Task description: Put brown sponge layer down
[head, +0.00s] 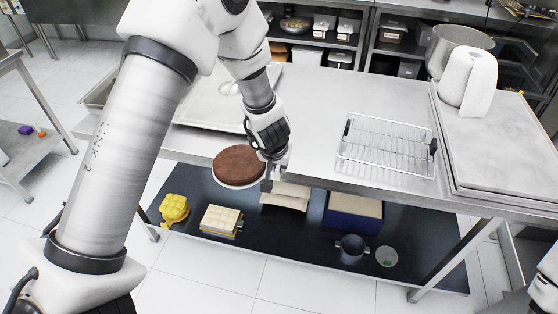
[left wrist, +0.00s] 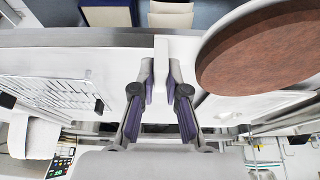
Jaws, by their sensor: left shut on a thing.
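The brown sponge layer (head: 238,161) is a round, flat disc on a thin white round board (head: 236,186). It is at the front edge of the steel table (head: 315,118), partly over the lower shelf in the picture. My left gripper (head: 272,172) is at the right side of the layer, shut. In the left wrist view its fingers (left wrist: 163,85) close on a narrow white piece, and the sponge layer (left wrist: 262,48) lies to the right of them, cut by the frame. How the white piece joins the board is not clear. My right gripper is out of view.
A wire cooling rack (head: 387,145) stands on the table to the right. A paper towel roll (head: 467,80) stands behind it. A light tray (head: 222,101) lies behind my left arm. The table between tray and rack is clear. The lower shelf holds a blue box (head: 352,221).

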